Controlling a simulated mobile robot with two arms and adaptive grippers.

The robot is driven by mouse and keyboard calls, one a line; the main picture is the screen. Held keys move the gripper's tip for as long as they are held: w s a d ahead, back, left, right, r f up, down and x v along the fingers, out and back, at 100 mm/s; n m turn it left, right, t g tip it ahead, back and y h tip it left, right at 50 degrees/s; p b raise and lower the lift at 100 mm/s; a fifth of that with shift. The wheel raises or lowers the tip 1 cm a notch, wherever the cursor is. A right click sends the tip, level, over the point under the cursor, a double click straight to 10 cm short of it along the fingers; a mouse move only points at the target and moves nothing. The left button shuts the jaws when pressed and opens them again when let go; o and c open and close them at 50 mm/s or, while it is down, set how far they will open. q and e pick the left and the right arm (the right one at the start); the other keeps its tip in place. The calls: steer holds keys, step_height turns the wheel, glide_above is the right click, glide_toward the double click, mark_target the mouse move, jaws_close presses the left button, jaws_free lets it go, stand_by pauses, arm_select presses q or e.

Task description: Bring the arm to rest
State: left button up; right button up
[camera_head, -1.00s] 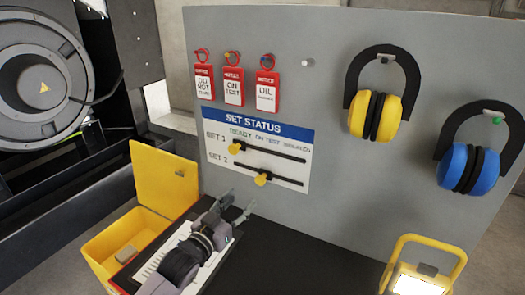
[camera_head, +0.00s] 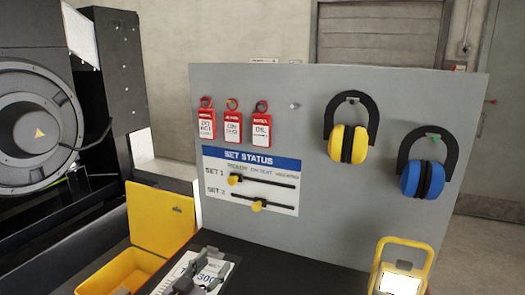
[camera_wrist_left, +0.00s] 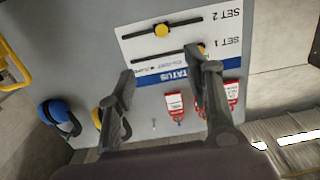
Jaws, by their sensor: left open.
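My left gripper (camera_head: 208,268) is low in the head view, in front of the grey board (camera_head: 345,235) and over the dark bench top. In the left wrist view the fingers of my left gripper (camera_wrist_left: 165,68) are spread apart with nothing between them. The board appears upside down there, beyond the fingers. The rest of my left arm is mostly below the head view's edge. The set status panel (camera_head: 222,207) has two slider tracks. The set 1 knob (camera_head: 235,179) is at the left end; the set 2 knob (camera_head: 257,205) is near the middle. My right gripper is not in view.
Three red tags (camera_head: 233,127) hang on the board, with yellow earmuffs (camera_head: 348,143) and blue earmuffs (camera_head: 423,179) to the right. An open yellow box (camera_head: 160,222) stands at left. A yellow lamp (camera_head: 402,282) stands at right.

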arm_select(q)
steer(key=s+a+f+n+g+y, duration=0.2)
steer(key=s+f+g+y, duration=0.3)
steer(key=s+f, duration=0.95)
steer(key=s+a+f+g+y, duration=0.1)
steer(key=s+a+f+g, duration=0.2)
steer(key=s, duration=0.7)
steer(key=s+a+g, duration=0.2)
steer(key=s+g, duration=0.3)
steer(key=s, duration=0.5)
step_height(320, 180, down, 27)
steer(key=s+g, duration=0.1)
steer(key=s, duration=0.2)
steer(key=s+a+f+g, duration=0.1)
steer(key=s+a+f, duration=0.2)
steer(key=s+f, duration=1.2)
steer(key=shift+s+a+f+y, duration=0.2)
steer(key=shift+s+f+y, duration=0.1)
steer(key=shift+s+f, duration=0.15)
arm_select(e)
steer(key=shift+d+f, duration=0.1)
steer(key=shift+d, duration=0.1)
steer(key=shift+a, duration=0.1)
